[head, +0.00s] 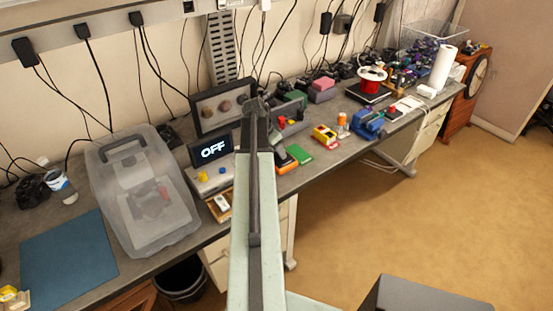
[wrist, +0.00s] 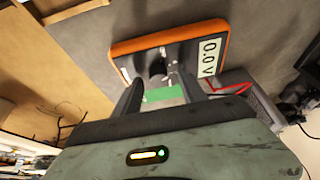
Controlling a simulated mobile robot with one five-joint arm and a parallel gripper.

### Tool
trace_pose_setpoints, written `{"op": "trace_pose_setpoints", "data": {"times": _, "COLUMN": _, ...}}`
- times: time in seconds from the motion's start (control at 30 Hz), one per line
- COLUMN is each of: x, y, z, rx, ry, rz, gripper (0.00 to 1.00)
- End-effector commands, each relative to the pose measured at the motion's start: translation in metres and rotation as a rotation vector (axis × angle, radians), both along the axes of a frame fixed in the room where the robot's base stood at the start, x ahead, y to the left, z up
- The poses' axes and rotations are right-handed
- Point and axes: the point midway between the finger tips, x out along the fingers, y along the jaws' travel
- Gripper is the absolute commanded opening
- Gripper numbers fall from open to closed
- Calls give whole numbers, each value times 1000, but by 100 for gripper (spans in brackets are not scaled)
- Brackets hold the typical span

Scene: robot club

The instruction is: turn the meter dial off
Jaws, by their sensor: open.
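Whether the fingers touch the dial, and the dial's exact setting, I cannot tell. In the head view an orange edge of the meter (head: 287,164) shows just right of my arm, and my arm hides the rest. My gripper is not clear in that view.
A small screen (head: 213,150) reading "OFF", with knobs below it, stands left of my arm. A green block (head: 300,154) lies beside the meter. A clear lidded bin (head: 142,190) and blue mat (head: 68,253) are at left.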

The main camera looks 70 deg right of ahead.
Motion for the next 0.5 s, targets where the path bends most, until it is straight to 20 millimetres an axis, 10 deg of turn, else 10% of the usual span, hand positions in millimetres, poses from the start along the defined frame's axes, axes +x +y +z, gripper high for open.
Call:
{"op": "trace_pose_setpoints", "data": {"times": 0.27, "x": -1, "y": -2, "z": -5, "rx": 0, "ry": 0, "rz": 1, "gripper": 49}}
{"op": "trace_pose_setpoints", "data": {"times": 0.5, "x": -1, "y": -2, "z": -5, "rx": -1, "ry": 0, "rz": 1, "gripper": 0}}
